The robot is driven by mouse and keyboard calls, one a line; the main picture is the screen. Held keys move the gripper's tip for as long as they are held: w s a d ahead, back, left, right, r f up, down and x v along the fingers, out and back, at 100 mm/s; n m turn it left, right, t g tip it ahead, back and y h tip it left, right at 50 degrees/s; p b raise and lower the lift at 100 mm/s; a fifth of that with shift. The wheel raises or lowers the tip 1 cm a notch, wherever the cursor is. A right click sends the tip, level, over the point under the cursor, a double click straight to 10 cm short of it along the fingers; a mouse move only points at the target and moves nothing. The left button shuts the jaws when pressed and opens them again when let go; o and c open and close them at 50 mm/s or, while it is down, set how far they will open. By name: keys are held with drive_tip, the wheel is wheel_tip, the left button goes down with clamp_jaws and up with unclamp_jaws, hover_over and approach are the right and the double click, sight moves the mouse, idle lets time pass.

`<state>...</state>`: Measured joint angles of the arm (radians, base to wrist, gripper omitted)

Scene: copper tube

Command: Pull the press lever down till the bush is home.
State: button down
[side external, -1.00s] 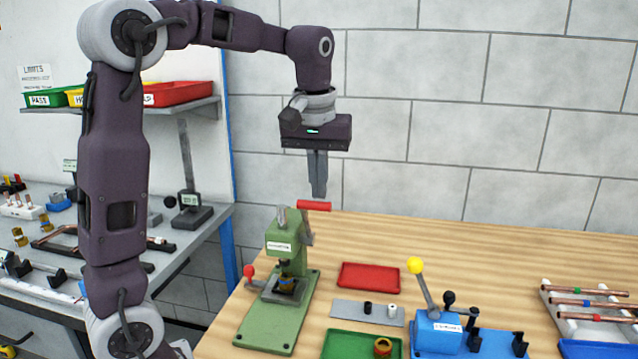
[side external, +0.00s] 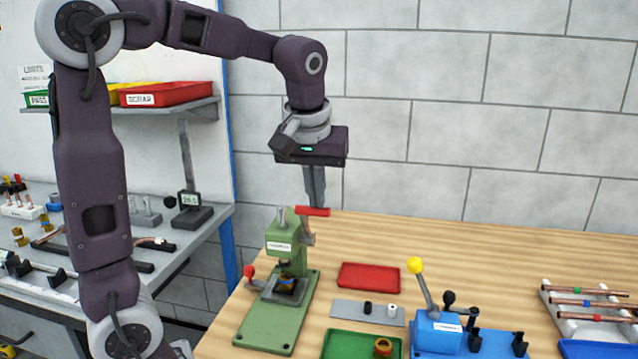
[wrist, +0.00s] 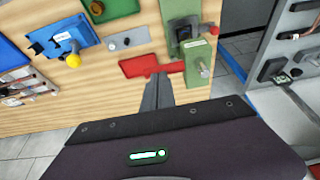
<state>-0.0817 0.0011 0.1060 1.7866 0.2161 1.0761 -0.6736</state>
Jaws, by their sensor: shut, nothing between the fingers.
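The green press (side external: 285,243) stands upright on its base plate at the left of the wooden bench. Its lever ends in a red handle (side external: 313,211), raised near the top of the press; the handle also shows in the wrist view (wrist: 174,68). My gripper (side external: 318,203) is shut and empty, pointing down, with its fingertips at the red handle. They appear to touch it from above, but exact contact is hidden.
A red tray (side external: 369,277), a grey plate (side external: 345,308) with small black and white parts, and a green tray (side external: 340,345) lie right of the press. A blue fixture (side external: 436,333) with a yellow-knobbed lever stands further right. A red knob (side external: 249,271) sticks out left of the press.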

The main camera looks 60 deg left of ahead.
drive_tip(key=s+d+f+t+y, duration=0.1)
drive_tip(key=s+d+f, duration=0.1)
drive_tip(key=f, duration=0.3)
drive_tip(key=s+d+f, duration=0.3)
drive_tip(key=f, duration=0.2)
drive_tip(key=shift+s+d+f+t+y, duration=0.3)
drive_tip(key=shift+s+d+t+y, duration=0.05)
drive_tip(key=shift+t+y, duration=0.05)
idle(1.2)
